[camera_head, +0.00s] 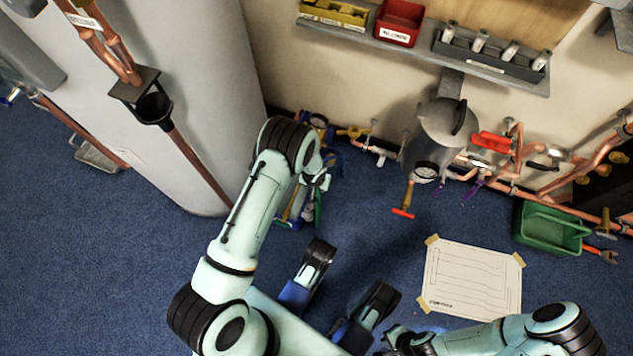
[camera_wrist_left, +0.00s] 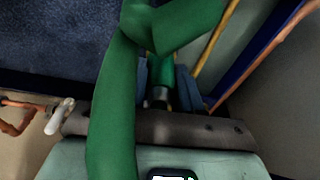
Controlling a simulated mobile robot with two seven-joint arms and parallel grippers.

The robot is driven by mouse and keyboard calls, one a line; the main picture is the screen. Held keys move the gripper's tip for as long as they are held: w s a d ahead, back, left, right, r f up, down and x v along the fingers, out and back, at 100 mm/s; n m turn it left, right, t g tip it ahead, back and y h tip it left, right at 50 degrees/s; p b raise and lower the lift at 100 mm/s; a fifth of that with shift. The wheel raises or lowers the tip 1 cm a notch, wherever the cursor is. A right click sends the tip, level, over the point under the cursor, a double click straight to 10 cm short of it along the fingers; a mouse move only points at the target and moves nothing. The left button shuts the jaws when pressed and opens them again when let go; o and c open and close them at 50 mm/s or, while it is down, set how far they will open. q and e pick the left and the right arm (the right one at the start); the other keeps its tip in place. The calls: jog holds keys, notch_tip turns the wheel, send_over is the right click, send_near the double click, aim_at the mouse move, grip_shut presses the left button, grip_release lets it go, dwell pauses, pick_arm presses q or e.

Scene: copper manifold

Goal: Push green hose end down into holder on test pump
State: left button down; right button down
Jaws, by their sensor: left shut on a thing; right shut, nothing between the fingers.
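My left gripper (camera_head: 318,185) is low near the wall, beside the grey cylinder, its fingers partly hidden by its wrist. In the left wrist view the left gripper (camera_wrist_left: 161,80) is shut on the green hose end (camera_wrist_left: 163,72), which shows between its two fingers with a metal fitting below it. The green hose (camera_wrist_left: 113,110) loops across in front of the wrist camera. A bit of green (camera_head: 318,210) shows under the gripper in the head view. I cannot make out the test pump or its holder clearly. My right gripper (camera_head: 392,340) is shut and empty at the bottom edge.
A large grey cylinder (camera_head: 200,110) stands left of the left gripper. A grey pot with gauge (camera_head: 440,125), copper pipes (camera_head: 585,165) and a shelf (camera_head: 420,50) line the wall. A green crate (camera_head: 548,230) and a paper sheet (camera_head: 472,280) lie on the blue floor.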

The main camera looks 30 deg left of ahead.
pick_arm(q)
jog(key=shift+f, duration=0.25)
jog(key=shift+f, duration=1.2)
jog(key=shift+f, duration=0.75)
dwell(0.4)
jog(key=c, duration=0.7)
grip_release()
notch_tip(320, 180, up, 13)
jog(key=s+p, duration=0.2)
jog(key=p, duration=0.3)
jog(key=shift+d+r, duration=0.15)
jog(key=shift+d, duration=0.15)
pick_arm(e)
jog(key=w+a+r+t, duration=0.1)
jog(key=w+r+t, duration=0.2)
jog(key=w+r, duration=0.3)
jog(key=w, duration=0.3)
jog(key=shift+w+n, duration=0.25)
jog(key=shift+n, duration=0.05)
jog(key=shift+a, duration=0.1)
